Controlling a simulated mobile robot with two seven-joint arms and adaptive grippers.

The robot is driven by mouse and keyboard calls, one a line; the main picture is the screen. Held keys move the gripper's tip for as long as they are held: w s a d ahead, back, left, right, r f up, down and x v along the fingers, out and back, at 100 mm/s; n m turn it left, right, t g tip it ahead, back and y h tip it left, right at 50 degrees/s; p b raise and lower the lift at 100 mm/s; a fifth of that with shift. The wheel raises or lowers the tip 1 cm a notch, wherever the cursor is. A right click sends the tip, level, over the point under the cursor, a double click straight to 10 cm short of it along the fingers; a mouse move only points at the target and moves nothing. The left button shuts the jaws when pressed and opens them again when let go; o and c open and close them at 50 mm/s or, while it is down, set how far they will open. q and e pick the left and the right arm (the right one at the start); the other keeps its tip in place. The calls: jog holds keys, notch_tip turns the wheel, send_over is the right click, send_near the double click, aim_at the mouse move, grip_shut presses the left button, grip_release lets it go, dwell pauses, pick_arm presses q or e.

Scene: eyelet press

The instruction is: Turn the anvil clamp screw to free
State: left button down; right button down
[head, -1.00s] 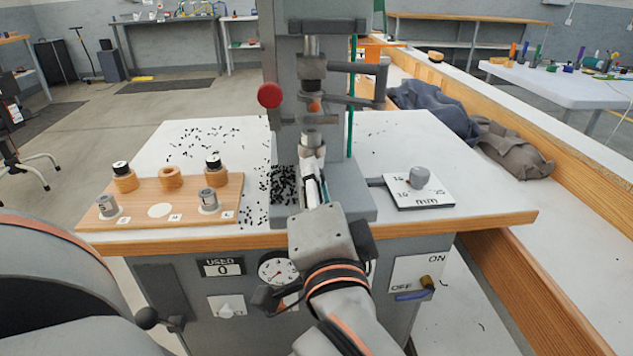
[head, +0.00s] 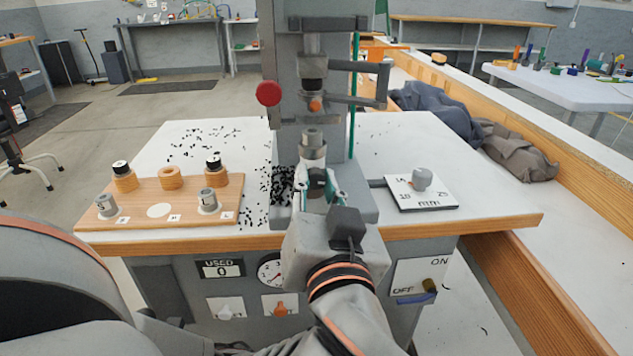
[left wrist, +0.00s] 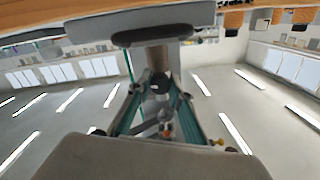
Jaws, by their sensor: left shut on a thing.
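The eyelet press stands on the white bench, with its grey cylindrical anvil (head: 313,142) low at the front of the column. The dark anvil clamp screw (head: 317,180) is just below the anvil and partly hidden by my gripper. My left gripper (head: 319,190) reaches it from the front, one finger on each side, and is shut on it. In the left wrist view the dark screw head (left wrist: 160,84) shows between the greenish fingers of my left gripper (left wrist: 160,98). My right gripper is not in view.
A wooden board (head: 185,199) with several dies stands at the left. A size plate (head: 425,194) with a grey knob is at the right. A red ball knob (head: 268,93) sticks out from the column. Black bits (head: 257,195) litter the bench.

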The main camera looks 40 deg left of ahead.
pick_arm(q)
jog(key=shift+n, duration=0.8)
jog(key=c, duration=1.8)
grip_release()
jog(key=v, duration=0.7)
jog(key=shift+s+d, duration=0.15)
jog(key=shift+d, duration=0.1)
